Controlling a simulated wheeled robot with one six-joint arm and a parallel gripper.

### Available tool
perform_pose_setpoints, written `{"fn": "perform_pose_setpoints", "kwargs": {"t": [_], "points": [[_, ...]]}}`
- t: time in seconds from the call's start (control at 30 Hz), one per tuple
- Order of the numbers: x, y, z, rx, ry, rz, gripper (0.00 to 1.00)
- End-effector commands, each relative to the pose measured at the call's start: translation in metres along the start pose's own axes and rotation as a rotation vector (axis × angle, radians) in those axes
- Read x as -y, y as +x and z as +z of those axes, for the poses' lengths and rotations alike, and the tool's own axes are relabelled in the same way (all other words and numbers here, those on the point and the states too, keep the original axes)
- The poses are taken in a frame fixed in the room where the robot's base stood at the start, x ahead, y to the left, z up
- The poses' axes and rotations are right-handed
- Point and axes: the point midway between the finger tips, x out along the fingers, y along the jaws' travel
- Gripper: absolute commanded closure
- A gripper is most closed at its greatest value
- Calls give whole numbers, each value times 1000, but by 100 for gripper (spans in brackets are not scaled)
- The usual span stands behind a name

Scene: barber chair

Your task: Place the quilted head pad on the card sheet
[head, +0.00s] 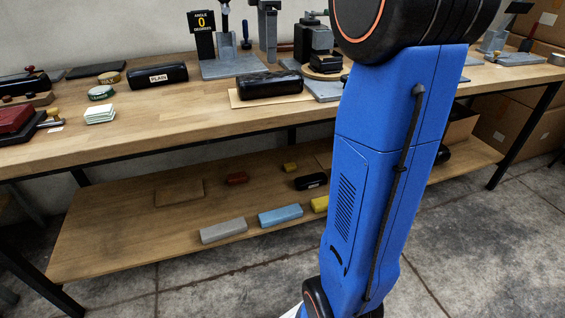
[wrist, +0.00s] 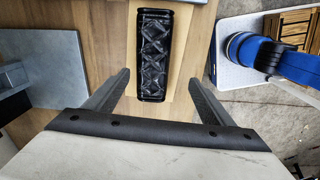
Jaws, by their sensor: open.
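The quilted head pad is a glossy black block with a diamond-stitched top, seen in the wrist view (wrist: 153,55) and the head view (head: 268,84). It lies on the tan card sheet, which shows around it in the wrist view (wrist: 186,50) and along its front edge in the head view (head: 240,101). My gripper (wrist: 159,78) is open and empty. Its two fingers stand wide on either side of the pad's near end in the picture, with a gap on both sides. The gripper is out of sight in the head view.
A black pad labelled PLAIN (head: 158,76) lies farther left on the workbench (head: 150,115). Grey metal stands (head: 222,62) are behind the quilted pad. A lower shelf (head: 110,235) holds several small blocks.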

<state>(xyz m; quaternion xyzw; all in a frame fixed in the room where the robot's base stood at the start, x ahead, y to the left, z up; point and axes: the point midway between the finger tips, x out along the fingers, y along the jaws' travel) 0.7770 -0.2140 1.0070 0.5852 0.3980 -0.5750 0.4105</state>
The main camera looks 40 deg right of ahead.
Motion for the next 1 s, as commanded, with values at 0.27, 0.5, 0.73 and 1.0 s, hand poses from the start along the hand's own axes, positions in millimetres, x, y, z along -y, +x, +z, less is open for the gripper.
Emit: {"fn": "perform_pose_setpoints", "kwargs": {"t": [0.27,0.5,0.73,1.0], "points": [[86,31,-25,-29,286,92,24],[162,76,-37,-88,553,162,24],[232,132,-41,-174,808,211,24],[300,204,-38,-289,1078,235,24]]}}
